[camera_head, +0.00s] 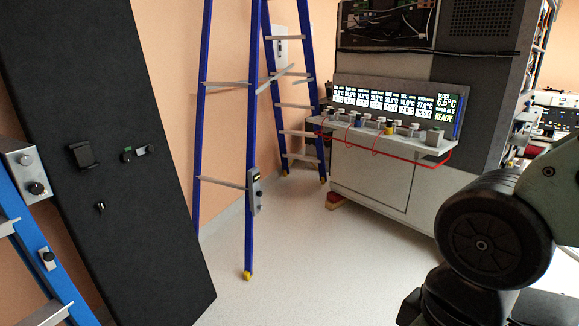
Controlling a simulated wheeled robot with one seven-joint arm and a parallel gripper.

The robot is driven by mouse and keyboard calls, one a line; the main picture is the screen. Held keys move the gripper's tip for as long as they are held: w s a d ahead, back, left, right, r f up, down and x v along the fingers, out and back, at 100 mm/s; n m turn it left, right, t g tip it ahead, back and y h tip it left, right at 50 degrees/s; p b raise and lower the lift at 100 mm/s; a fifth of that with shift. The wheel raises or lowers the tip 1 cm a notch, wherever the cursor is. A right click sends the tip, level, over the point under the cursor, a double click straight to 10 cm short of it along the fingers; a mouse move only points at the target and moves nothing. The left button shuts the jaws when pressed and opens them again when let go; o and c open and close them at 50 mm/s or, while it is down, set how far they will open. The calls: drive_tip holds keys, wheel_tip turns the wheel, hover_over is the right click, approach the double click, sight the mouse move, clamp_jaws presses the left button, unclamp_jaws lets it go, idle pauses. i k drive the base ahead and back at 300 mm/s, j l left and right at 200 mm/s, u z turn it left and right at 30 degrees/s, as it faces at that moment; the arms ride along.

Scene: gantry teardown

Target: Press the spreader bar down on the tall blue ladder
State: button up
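The tall blue ladder (252,140) stands open as an A-frame near the middle of the head view, with its feet on the pale floor. A thin grey spreader bar (276,78) runs at a slant between its front and rear legs, higher toward the rear. Its far end and joint are too small to make out. A small grey box (255,192) with a dark display is fixed to the ladder's front leg. My gripper is not in view; only dark and pale parts of my arm show at the lower right, apart from the ladder.
A black panel (100,160) leans at the left, beside another blue ladder (50,262). A grey cabinet (375,177) with lit readouts, a shelf of small items and red cables stands behind and right of the tall ladder. Floor (320,265) in front is clear.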

sight(273, 81)
drive_tip(key=i, duration=2.2)
drive_tip(key=i+j, duration=0.1)
drive_tip(key=i, duration=2.05)
drive_tip(key=l+z, duration=0.05)
drive_tip(key=l, duration=0.05)
